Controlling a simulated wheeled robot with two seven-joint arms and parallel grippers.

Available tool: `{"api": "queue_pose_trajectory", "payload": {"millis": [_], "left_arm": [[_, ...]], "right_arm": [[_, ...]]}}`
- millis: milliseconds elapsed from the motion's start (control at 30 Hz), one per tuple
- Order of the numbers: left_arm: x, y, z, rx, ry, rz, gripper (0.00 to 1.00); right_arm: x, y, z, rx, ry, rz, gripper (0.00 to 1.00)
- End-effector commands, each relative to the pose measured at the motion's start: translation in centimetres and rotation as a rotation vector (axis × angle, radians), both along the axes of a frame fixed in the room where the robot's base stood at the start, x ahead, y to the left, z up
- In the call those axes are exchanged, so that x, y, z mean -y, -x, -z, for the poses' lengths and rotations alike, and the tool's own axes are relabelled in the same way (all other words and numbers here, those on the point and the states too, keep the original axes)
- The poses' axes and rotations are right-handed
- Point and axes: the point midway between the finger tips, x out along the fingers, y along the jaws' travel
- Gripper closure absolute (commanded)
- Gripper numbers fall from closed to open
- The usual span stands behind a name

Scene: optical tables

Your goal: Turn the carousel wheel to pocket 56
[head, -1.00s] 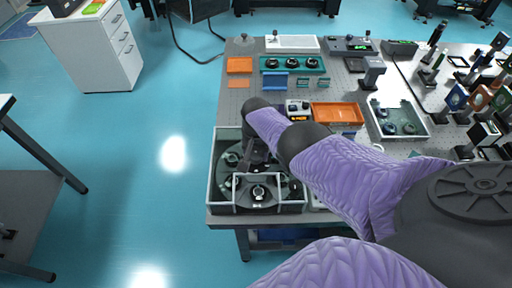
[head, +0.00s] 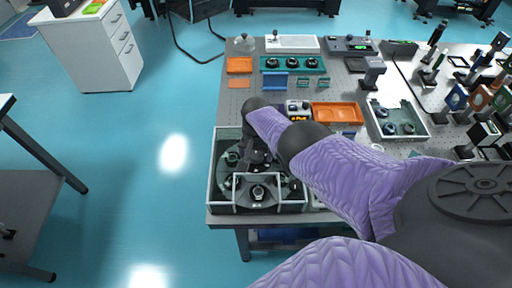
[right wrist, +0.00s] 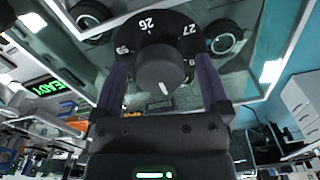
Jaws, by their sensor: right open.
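The carousel wheel (head: 240,187) is a dark disc with pockets holding small round parts, inside a clear-walled box at the table's near left corner. My right gripper (right wrist: 160,66) is over it, with its fingers open on either side of a dark round knob (right wrist: 161,72) with a white mark. I cannot tell whether the fingers touch the knob. Behind the knob a black number dial (right wrist: 130,42) shows 26 and 27; other numbers are partly hidden. In the head view my right arm and gripper (head: 256,162) hide part of the wheel. My left gripper is not in view.
A small device with an orange display (head: 299,118) stands behind the box, beside an orange tray (head: 337,113). A grey tray with round parts (head: 424,134) is further right. A white drawer cabinet (head: 115,47) stands on the floor at left.

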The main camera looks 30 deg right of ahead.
Motion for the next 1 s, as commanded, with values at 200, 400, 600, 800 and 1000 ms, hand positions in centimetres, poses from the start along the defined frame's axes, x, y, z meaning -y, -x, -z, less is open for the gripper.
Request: {"api": "queue_pose_trajectory", "payload": {"millis": [200,400,600,800,1000], "left_arm": [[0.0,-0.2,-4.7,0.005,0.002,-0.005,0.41],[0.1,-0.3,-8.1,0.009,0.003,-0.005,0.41],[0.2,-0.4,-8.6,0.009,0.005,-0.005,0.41],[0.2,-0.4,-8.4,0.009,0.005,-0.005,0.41],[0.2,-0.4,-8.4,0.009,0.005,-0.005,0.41]], "right_arm": [[0.0,-0.1,-5.2,0.004,-0.001,0.000,0.04],[0.0,0.0,-9.3,0.001,0.000,0.000,0.04],[0.0,0.0,-10.0,0.001,0.001,0.000,0.04],[0.0,0.0,-9.9,0.000,0.000,0.000,0.04],[-0.1,0.2,-9.6,0.002,0.005,-0.016,0.04]]}}
